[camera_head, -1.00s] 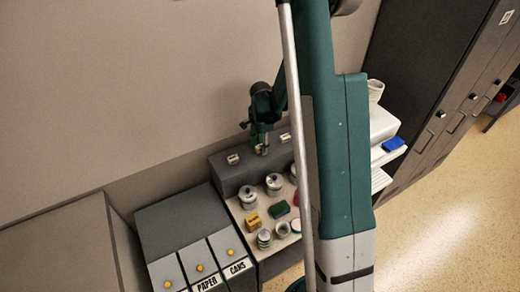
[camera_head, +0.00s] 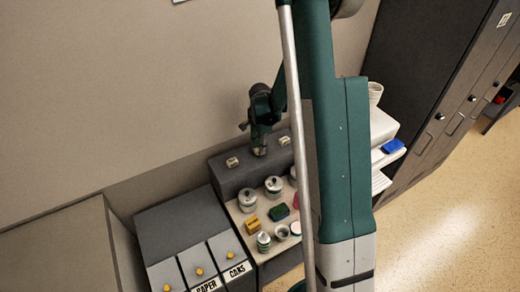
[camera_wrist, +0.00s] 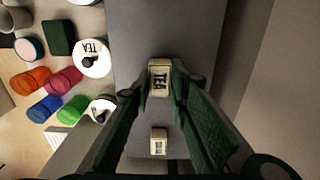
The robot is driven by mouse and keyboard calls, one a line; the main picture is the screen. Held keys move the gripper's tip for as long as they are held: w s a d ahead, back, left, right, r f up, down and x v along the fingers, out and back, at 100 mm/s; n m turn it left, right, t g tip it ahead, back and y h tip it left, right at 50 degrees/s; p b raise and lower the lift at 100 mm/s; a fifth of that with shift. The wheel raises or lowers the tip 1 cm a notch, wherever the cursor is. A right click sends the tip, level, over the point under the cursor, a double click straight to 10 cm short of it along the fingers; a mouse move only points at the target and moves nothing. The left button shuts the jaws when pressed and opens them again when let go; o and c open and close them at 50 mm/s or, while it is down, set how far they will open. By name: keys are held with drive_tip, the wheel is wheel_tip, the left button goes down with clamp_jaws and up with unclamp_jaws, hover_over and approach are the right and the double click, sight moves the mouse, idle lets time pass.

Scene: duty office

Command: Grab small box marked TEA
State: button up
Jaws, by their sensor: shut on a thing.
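The small pale box marked TEA (camera_wrist: 159,80) sits between the fingertips of my gripper (camera_wrist: 158,86) in the wrist view, its dark lettering facing the camera. My gripper is shut on it, with a finger on either side. In the head view my gripper (camera_head: 260,149) is over the grey ledge (camera_head: 223,178) against the wall. I cannot tell whether the box still touches the ledge.
Another small pale box (camera_wrist: 158,143) lies on the ledge nearby. A white round canister also marked TEA (camera_wrist: 92,58) stands beside the ledge, among coloured items. Several lidded jars and a yellow block (camera_head: 250,221) stand on the lower shelf. Grey bins (camera_head: 175,225) are left.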

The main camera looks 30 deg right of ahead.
drive_tip(key=shift+r, duration=4.7)
